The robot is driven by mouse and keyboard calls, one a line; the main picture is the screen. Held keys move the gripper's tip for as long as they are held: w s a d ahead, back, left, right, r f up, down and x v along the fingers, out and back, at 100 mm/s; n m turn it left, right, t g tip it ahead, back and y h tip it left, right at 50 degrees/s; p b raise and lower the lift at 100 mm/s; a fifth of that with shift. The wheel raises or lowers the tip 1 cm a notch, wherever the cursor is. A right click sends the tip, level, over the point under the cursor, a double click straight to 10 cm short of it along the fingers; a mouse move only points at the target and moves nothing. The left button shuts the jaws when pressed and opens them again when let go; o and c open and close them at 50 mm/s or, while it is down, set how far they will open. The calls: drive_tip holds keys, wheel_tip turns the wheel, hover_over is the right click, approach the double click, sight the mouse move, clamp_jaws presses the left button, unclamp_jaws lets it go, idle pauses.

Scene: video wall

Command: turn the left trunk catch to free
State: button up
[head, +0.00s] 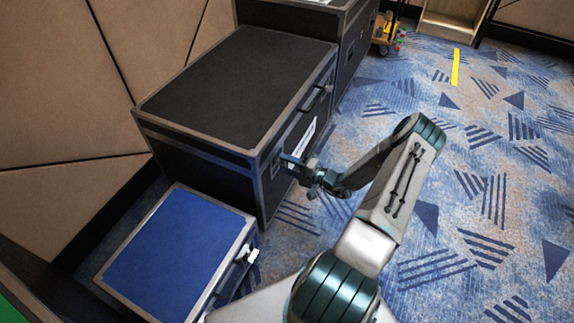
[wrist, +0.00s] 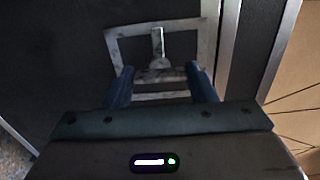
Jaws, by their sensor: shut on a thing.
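The big black trunk (head: 235,85) with metal edges stands at the wall in the head view, its lid down. The left trunk catch (wrist: 158,66) shows in the wrist view as a worn grey metal frame with a short upright tab and a rounded piece below it. My gripper (head: 285,158) reaches the trunk's front face near its left end. In the wrist view its two blue fingers (wrist: 162,84) stand on either side of the rounded lower part of the catch, shut on it. My gripper hides most of the catch in the head view.
A smaller blue-topped case (head: 180,248) stands left of the trunk, near my arm. Another dark case (head: 350,40) stands beyond the trunk. A dark handle (head: 319,99) sticks out of the trunk's front. Patterned carpet (head: 470,190) on the right is open.

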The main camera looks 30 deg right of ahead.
idle(0.4)
drive_tip(key=o, duration=1)
drive_tip(key=p+v, duration=0.1)
drive_tip(key=v, duration=1.3)
drive_tip(key=shift+w+p, duration=0.1)
drive_tip(key=shift+p, duration=0.3)
